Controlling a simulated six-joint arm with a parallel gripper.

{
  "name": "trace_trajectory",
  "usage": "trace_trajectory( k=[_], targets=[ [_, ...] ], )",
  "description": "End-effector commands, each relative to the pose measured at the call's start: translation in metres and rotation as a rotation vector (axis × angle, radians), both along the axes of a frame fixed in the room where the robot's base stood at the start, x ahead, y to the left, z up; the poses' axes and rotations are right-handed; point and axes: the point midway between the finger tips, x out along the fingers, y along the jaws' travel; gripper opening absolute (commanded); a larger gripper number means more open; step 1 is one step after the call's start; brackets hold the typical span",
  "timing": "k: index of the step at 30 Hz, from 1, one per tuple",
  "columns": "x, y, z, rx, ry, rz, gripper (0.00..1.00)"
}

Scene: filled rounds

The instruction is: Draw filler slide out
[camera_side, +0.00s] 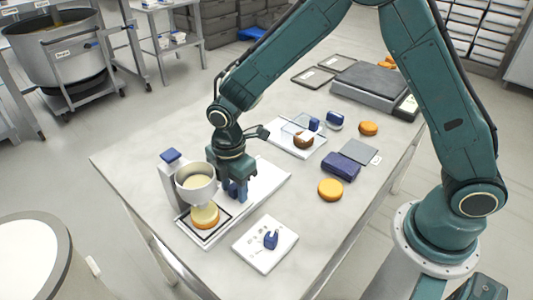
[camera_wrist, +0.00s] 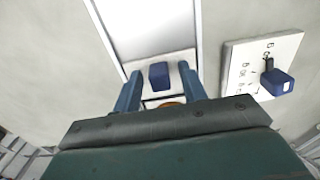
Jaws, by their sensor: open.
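The filler (camera_side: 196,191), with a pale cone hopper and a blue-topped column, stands at the table's left end. An orange-edged round with a pale top (camera_side: 205,217) sits beneath the hopper. A long white slide (camera_side: 268,177) runs from there toward the right. In the wrist view, a dark blue block (camera_wrist: 159,76), seemingly the slide's grip, stands on a white plate. My gripper (camera_side: 237,191) is low over the slide, right of the hopper. It is open, its fingers (camera_wrist: 160,70) on either side of the block with visible gaps. In the side view the fingers hide the block.
A white board with a blue-handled piece (camera_side: 271,239) lies near the front edge. A dark blue box (camera_side: 341,167), an orange round (camera_side: 330,189), a tray (camera_side: 297,140) and a grey scale (camera_side: 372,85) stand to the right.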

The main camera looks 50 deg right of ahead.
Motion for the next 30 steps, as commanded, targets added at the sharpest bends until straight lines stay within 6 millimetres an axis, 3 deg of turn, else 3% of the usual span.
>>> trace_trajectory(
  k=[1,7,17,30],
  targets=[
    [0.000,0.000,0.000,0.000,0.000,0.000,0.40],
    [0.000,0.000,0.000,0.000,0.000,0.000,0.01],
    [0.000,-0.008,0.001,0.000,0.000,-0.003,0.00],
    [0.001,-0.082,0.001,-0.001,0.000,-0.007,0.00]
  ],
)
